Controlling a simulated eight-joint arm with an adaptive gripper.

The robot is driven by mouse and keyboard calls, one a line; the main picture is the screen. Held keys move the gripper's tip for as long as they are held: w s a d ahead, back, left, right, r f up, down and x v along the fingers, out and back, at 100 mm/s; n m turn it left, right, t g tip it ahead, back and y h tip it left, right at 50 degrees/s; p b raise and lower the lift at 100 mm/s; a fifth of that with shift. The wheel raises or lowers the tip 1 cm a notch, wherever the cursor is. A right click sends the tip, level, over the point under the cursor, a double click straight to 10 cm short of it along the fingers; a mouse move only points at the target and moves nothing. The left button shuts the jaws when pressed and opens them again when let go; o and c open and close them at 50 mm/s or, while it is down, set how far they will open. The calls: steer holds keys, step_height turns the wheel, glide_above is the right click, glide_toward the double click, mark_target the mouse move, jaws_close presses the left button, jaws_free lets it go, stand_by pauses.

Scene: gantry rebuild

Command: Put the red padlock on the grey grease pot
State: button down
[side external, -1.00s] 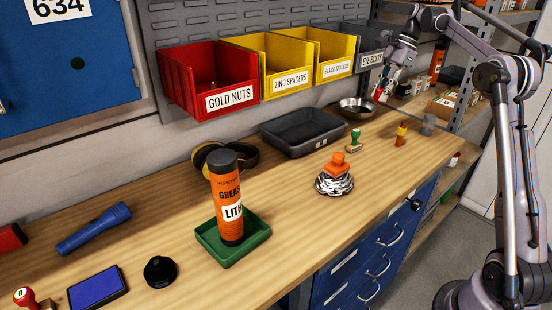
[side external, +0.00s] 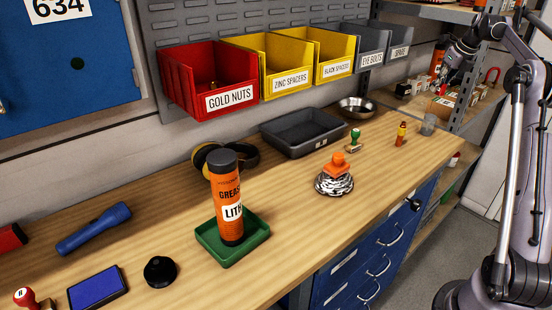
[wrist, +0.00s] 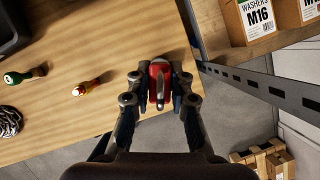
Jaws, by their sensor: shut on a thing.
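In the wrist view my gripper (wrist: 160,82) is shut on the red padlock (wrist: 158,70), whose grey shackle points back toward the camera. In the side view my gripper (side external: 443,79) is in front of the shelf, up and right of the grey grease pot (side external: 428,124); I cannot clearly make out the padlock there. The pot is a small grey cylinder standing upright near the bench's far right end.
The shelf rack (side external: 463,112) with boxes is close on the right. The bench (side external: 380,165) is clear in front.

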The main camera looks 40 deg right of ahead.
mark_target(428, 114)
steer(key=shift+f, duration=3.85)
steer(key=shift+f, duration=0.1)
steer(key=c, duration=1.2)
jaws_free()
